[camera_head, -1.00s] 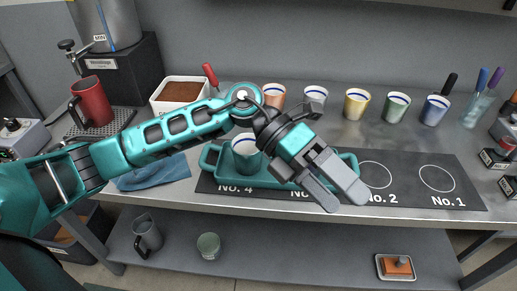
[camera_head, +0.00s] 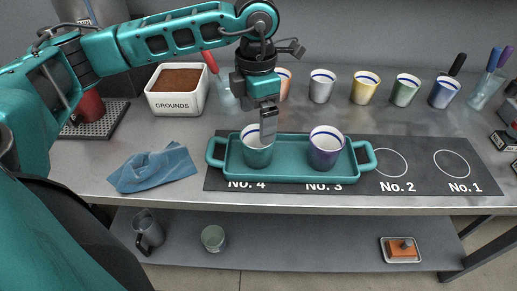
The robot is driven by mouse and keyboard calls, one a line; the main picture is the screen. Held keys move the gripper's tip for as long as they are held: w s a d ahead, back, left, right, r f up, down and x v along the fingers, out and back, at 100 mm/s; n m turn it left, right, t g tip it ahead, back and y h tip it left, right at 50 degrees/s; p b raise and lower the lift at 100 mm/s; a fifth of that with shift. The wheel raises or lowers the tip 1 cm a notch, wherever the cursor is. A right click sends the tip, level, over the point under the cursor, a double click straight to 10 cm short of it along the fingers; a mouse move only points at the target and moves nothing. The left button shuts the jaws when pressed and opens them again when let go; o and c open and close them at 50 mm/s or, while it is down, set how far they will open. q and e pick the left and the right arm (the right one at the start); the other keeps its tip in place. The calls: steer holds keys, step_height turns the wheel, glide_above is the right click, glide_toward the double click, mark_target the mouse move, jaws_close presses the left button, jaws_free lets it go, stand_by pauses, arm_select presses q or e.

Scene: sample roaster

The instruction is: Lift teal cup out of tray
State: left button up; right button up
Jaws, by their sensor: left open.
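The teal cup (camera_head: 257,157), with a white inside and a blue rim line, stands upright in the left half of the teal tray (camera_head: 289,176). A purple cup (camera_head: 326,153) stands upright beside it in the right half. My left gripper (camera_head: 266,124) points down right over the teal cup and is open. One finger overlaps the cup's rim and hides part of its opening; I cannot tell whether it is inside or in front of the cup. The other finger is not clearly seen. My right gripper is not in view.
The tray lies on a dark mat (camera_head: 420,178) with numbered circles. A row of cups, including a yellow cup (camera_head: 365,90), stands behind. A white grounds bin (camera_head: 178,103) and a blue cloth (camera_head: 153,168) are at left. The mat's right part is clear.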

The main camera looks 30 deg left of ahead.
mark_target(258, 142)
arm_select(q)
step_height(258, 142, down, 8)
steer(key=shift+d, duration=0.15)
stand_by(0.3)
steer(key=c, duration=1.1)
